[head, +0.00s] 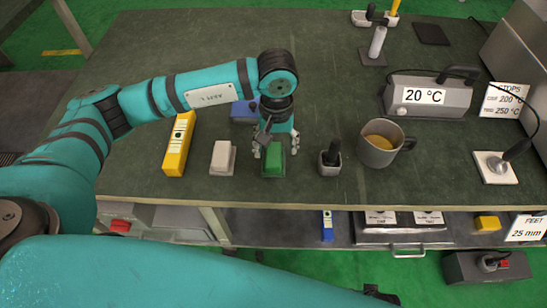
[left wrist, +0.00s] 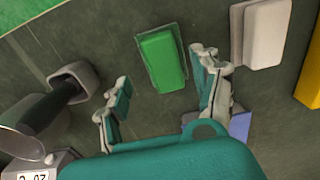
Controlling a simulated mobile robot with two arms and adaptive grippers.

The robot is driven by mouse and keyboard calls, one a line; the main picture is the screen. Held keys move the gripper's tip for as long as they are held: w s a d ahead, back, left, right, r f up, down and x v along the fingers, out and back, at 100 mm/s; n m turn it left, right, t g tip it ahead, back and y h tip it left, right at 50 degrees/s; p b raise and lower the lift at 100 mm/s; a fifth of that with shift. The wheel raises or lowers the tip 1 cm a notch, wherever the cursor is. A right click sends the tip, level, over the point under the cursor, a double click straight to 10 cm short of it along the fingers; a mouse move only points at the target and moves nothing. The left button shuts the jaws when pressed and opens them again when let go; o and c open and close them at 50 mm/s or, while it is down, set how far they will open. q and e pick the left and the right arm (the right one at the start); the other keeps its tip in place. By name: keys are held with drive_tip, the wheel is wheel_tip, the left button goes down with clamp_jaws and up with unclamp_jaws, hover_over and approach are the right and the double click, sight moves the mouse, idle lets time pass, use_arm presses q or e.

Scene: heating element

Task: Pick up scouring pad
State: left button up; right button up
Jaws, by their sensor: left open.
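The green scouring pad (head: 274,160) lies in a shallow clear or grey tray on the dark workbench, near its front edge. It also shows in the left wrist view (left wrist: 162,60), upper middle. My left gripper (head: 275,149) is open and points down over the pad, with one finger at each side in the head view. In the left wrist view its fingertips (left wrist: 163,78) are spread apart with nothing between them, and the pad lies just beyond. Whether a finger touches the tray cannot be told.
A white block (head: 223,155) and a yellow box (head: 179,145) stand left of the pad, a blue object (head: 244,111) behind. To the right are a small grey holder (head: 330,165), a mug (head: 378,150) and a heater unit (head: 428,98). The bench's back left is clear.

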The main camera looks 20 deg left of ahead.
sight(273, 154)
use_arm(q)
drive_tip(key=f, duration=0.4)
drive_tip(key=shift+a, duration=0.3)
drive_tip(key=shift+f, duration=0.25)
drive_tip(key=c, duration=1.3)
use_arm(e)
drive_tip(key=shift+s+r, duration=0.1)
drive_tip(key=shift+r, duration=0.05)
use_arm(q)
drive_tip(key=shift+r, duration=0.25)
wheel_tip(273, 154, up, 10)
drive_tip(key=shift+f, duration=0.2)
use_arm(e)
drive_tip(key=shift+s+d+f, duration=0.1)
drive_tip(key=shift+s+f, duration=0.2)
drive_tip(key=shift+f, duration=0.5)
